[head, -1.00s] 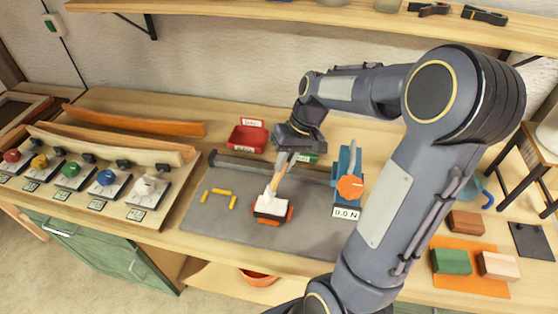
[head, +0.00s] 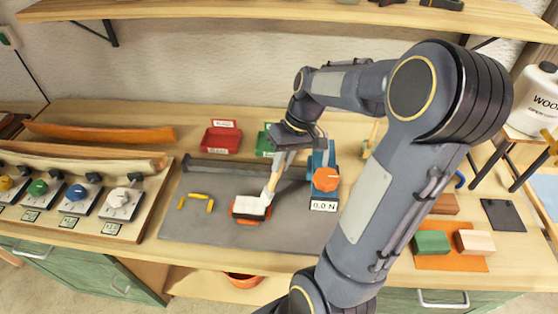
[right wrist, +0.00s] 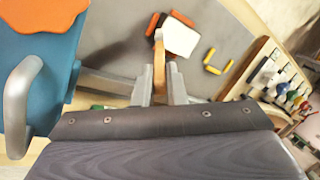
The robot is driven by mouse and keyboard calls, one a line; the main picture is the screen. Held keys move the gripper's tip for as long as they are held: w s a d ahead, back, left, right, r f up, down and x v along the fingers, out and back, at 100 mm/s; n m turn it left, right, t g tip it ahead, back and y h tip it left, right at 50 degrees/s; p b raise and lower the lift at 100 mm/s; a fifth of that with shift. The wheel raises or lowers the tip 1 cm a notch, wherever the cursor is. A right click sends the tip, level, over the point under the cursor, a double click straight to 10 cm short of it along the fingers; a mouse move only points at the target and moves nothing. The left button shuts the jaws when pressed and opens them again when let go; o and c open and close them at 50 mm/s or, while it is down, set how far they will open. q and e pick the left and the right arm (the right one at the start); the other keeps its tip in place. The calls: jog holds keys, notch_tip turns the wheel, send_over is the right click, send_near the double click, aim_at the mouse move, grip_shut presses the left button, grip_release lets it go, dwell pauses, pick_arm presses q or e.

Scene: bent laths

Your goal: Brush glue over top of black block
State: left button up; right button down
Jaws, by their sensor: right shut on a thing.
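My right gripper (head: 285,153) is shut on a brush (head: 273,176) by its pale wooden handle. The brush points down, with its head at the right part of the block's top. The block (head: 248,210) sits on the grey mat with orange-red pieces at its sides; its top is white and little black shows. In the right wrist view the handle (right wrist: 159,68) stands between the fingers and the white top (right wrist: 180,37) lies beyond it. Bristles and white top cannot be told apart clearly. My left gripper is not in view.
The grey mat (head: 195,230) holds small yellow pieces (head: 197,202) on the left. A blue device with an orange knob (head: 325,179) and a "0.0 N" display stands close right of the brush. Red (head: 221,138) and green bins stand behind. Several coloured knobs line the left.

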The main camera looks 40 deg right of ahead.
notch_tip(320, 180, up, 6)
jog(key=p, duration=0.5)
jog(key=shift+r, duration=0.1)
jog(key=shift+r+p, duration=0.6)
jog(key=shift+r, duration=0.85)
